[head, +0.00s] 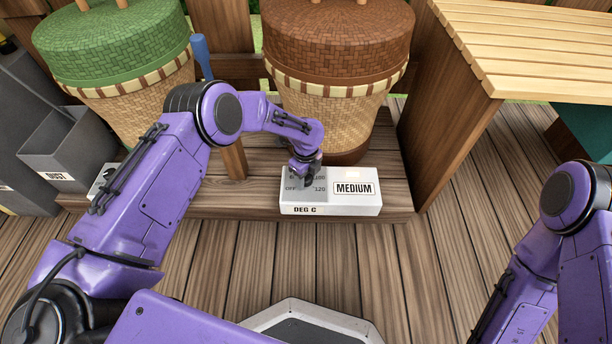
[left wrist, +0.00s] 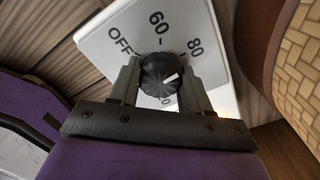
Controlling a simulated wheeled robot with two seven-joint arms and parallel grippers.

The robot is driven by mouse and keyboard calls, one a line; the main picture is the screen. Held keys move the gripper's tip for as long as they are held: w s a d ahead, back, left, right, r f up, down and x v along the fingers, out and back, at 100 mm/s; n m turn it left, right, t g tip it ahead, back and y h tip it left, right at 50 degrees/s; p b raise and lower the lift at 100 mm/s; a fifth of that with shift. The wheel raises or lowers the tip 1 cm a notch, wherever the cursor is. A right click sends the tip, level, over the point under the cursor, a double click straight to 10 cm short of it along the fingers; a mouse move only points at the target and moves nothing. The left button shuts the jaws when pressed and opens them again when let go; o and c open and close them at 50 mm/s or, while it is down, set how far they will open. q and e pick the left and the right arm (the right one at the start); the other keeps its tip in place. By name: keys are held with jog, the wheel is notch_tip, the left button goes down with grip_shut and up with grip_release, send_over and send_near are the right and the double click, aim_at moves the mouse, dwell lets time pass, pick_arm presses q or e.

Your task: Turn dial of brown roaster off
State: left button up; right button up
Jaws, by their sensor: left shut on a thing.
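The brown roaster (head: 338,45) is a woven basket with a brown lid. In front of it lies a white dial box (head: 330,208) marked OFF, 120 and DEG C, with a label reading MEDIUM. In the left wrist view the black round dial (left wrist: 160,75) stands on the white box (left wrist: 95,38), near the marks OFF, 60 and 80. Its white pointer line points right, away from OFF. My left gripper (left wrist: 160,80) is shut on the dial, one finger on each side. In the head view it reaches down onto the box. My right gripper is out of view.
A green-lidded roaster (head: 112,45) stands at the left, its white dial box (head: 103,178) partly behind my left arm. A grey dust bin (head: 60,150) is at far left. A slatted wooden table (head: 530,45) stands at the right. The front floor boards are mostly clear.

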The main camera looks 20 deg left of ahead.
pick_arm(q)
jog(key=n, duration=0.2)
jog(key=n+p, duration=0.1)
jog(key=n, duration=0.1)
jog(key=shift+d+r, duration=0.1)
jog(key=shift+d, duration=0.1)
jog(key=n+p, duration=0.1)
jog(key=n, duration=0.2)
jog(key=shift+n, duration=0.4)
jog(key=n, duration=0.8)
jog(key=shift+w+d+p, duration=0.1)
jog(key=shift+p, duration=0.25)
jog(key=n, duration=0.4)
jog(key=shift+w, duration=0.1)
jog(key=shift+n, duration=1.6)
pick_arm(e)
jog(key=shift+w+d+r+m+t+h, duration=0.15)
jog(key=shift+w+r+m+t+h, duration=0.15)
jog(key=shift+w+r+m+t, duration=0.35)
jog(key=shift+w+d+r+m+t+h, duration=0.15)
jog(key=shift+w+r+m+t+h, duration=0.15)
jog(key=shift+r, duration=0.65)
pick_arm(q)
jog(key=shift+w+r, duration=0.1)
